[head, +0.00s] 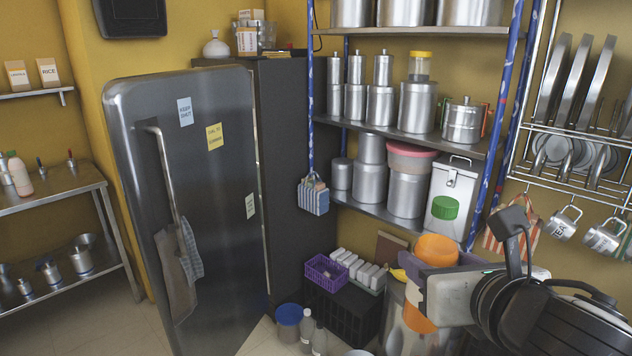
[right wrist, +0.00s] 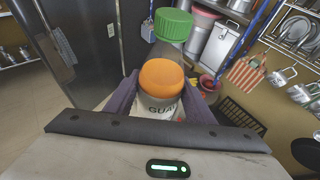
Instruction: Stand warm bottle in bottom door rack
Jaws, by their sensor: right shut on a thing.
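My right gripper (head: 420,283) is shut on a bottle with a green cap (head: 445,207), a clear upper part and orange contents (head: 437,249). The bottle is held roughly upright. In the right wrist view the bottle (right wrist: 161,78) stands between the purple fingers, with part of a label reading "GUA" showing. A steel fridge (head: 220,180) stands left of centre, well away from the bottle. Its door appears shut, with a long handle (head: 165,165) on its left side. The door rack is not visible. My left gripper is not in view.
Towels (head: 178,265) hang from the fridge handle. A blue bucket (head: 288,322) and clear bottles (head: 307,328) stand on the floor right of the fridge. A black crate (head: 340,312) and shelves of steel canisters (head: 417,107) are behind the bottle. Floor left of the fridge looks clear.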

